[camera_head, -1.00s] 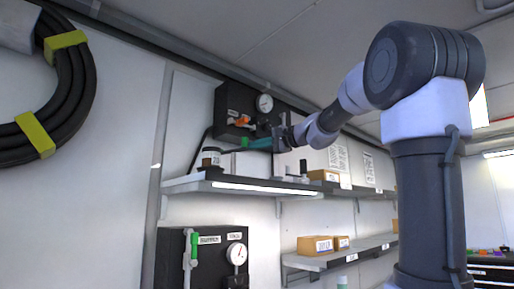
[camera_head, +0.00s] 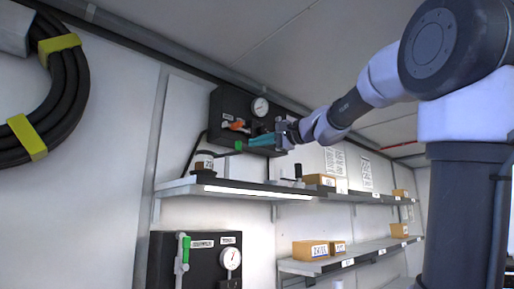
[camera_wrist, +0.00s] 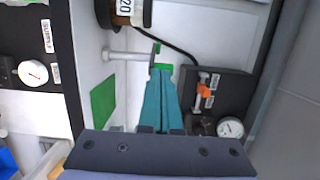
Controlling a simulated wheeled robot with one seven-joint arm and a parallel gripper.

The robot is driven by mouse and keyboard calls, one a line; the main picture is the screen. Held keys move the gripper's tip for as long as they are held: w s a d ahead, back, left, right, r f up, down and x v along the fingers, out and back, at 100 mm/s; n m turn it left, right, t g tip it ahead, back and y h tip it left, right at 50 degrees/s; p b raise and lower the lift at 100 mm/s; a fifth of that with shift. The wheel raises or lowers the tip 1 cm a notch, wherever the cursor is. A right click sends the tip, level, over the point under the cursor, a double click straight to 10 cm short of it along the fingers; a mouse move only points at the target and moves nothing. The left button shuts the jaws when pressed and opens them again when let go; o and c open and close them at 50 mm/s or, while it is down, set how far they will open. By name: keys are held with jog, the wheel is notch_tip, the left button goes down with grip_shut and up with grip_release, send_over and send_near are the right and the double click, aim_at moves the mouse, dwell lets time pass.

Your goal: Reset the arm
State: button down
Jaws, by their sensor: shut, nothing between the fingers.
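My gripper (camera_head: 243,146) with teal fingers is at the end of my raised arm, in front of the upper black panel (camera_head: 222,101) in the head view. In the wrist view my gripper (camera_wrist: 161,70) has its teal fingers together, with nothing between them. The upper panel carries an orange handle (camera_head: 238,125) and a round gauge (camera_head: 260,106). The orange handle also shows in the wrist view (camera_wrist: 204,91), right of the fingers and apart from them, with a gauge (camera_wrist: 230,127) below it.
A shelf (camera_head: 172,187) below my gripper holds a dark labelled jar (camera_head: 204,163) and a box (camera_head: 319,180). A lower shelf (camera_head: 300,266) holds boxes. A lower black panel (camera_head: 205,265) has a green-handled lever (camera_head: 185,250) and gauge. A hose coil (camera_head: 68,95) hangs left.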

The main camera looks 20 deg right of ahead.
jog(key=shift+s+a+f, duration=0.1)
jog(key=shift+s, duration=0.4)
